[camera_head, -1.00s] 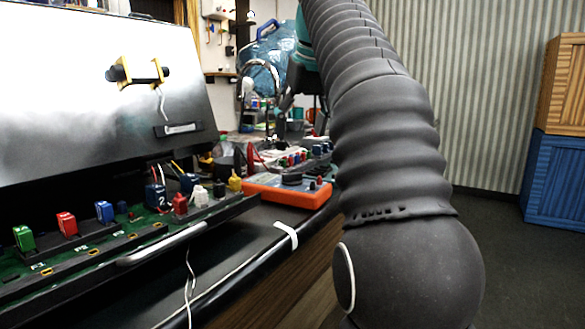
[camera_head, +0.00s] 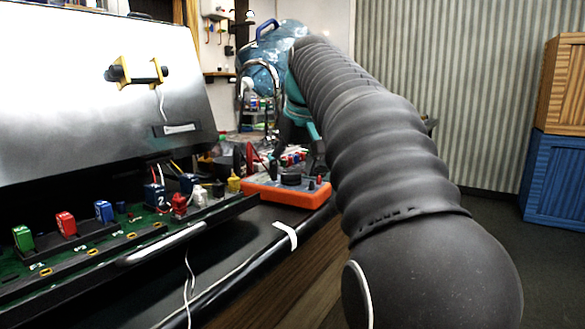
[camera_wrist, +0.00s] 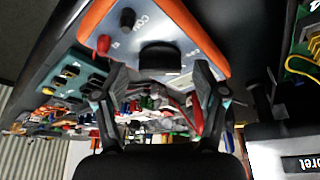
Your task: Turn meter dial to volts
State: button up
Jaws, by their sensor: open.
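The meter (camera_head: 300,197) is an orange-cased box with a grey face, lying on the bench beyond the long board. Its black dial (camera_head: 291,179) stands up from the face. In the wrist view the meter (camera_wrist: 207,38) is at the top, with a red and a black jack by the "COM" mark. The dial (camera_wrist: 160,57) shows between and just past the fingertips of my gripper (camera_wrist: 160,92). The gripper is open, one finger on each side, apart from the dial. The dial's pointer setting cannot be read. My arm hides part of the bench in the head view.
A green board (camera_head: 85,255) with several coloured connectors stands left of the meter, under a grey panel (camera_head: 90,90). A teal-blue jug (camera_head: 262,75) is behind. Small coloured parts clutter the bench beyond the meter.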

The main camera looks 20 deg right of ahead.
jog(key=c, duration=1.1)
jog(key=shift+c, duration=0.2)
jog(key=shift+m, duration=0.3)
jog(key=shift+a+m+h, duration=0.1)
jog(key=shift+m+h, duration=0.5)
jog(key=shift+m, duration=0.6)
jog(key=shift+w+a+m+g+h, duration=0.1)
jog(key=shift+m+g+h, duration=0.45)
jog(key=shift+m, duration=1.25)
